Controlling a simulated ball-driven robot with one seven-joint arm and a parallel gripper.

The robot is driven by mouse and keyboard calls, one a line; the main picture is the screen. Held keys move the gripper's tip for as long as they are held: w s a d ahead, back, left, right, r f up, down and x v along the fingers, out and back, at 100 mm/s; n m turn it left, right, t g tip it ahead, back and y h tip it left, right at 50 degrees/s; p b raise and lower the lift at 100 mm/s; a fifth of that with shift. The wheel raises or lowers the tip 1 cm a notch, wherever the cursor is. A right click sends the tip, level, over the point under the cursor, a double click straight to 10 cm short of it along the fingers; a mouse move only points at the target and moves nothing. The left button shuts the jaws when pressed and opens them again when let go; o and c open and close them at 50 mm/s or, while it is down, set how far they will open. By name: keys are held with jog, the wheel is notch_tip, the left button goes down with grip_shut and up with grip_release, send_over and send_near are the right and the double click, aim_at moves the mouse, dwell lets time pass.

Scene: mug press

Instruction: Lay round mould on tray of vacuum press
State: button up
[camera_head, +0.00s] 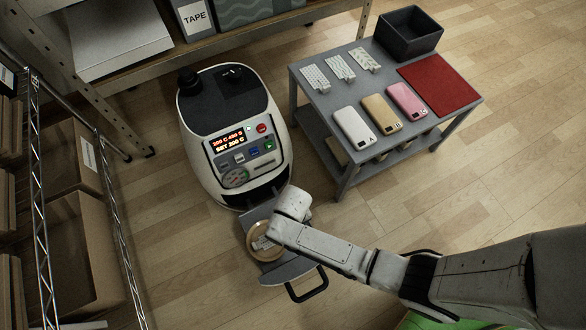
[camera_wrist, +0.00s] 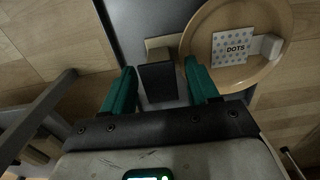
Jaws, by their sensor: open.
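The round mould (camera_head: 251,244) is a tan, shallow disc with a raised rim. It lies on the grey pulled-out tray (camera_head: 287,273) of the white vacuum press (camera_head: 192,125); my arm covers part of it. In the wrist view the mould (camera_wrist: 236,76) is at the upper right, with a white "DOTS" card (camera_wrist: 231,48) and a small pale block in it. My gripper (camera_wrist: 160,68) is open, its green fingers on either side of a dark block (camera_wrist: 160,83) beside a beige tab at the mould's edge. The fingers appear apart from the block. In the head view the fingers are hidden.
A grey table (camera_head: 345,177) at the right holds phone cases, patterned cards, a red mat (camera_head: 440,84) and a dark bin (camera_head: 408,32). A metal rack with boxes (camera_head: 80,225) stands at the left. A shelf is behind the press. Floor between press and table is clear.

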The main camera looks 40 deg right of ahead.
notch_tip(320, 180, up, 12)
jog(key=p, duration=0.7)
jog(key=s+d+r+n, duration=0.1)
jog(key=s+d+r, duration=0.2)
jog(key=r, duration=0.3)
jog(key=s+d+r+n, duration=0.1)
jog(key=s+d+r, duration=0.2)
jog(key=r, duration=0.3)
jog(key=s+d+r+n+t, duration=0.1)
jog(key=s+d+r, duration=0.2)
jog(key=r, duration=0.3)
jog(key=shift+s+r, duration=0.15)
jog(key=shift+r, duration=0.05)
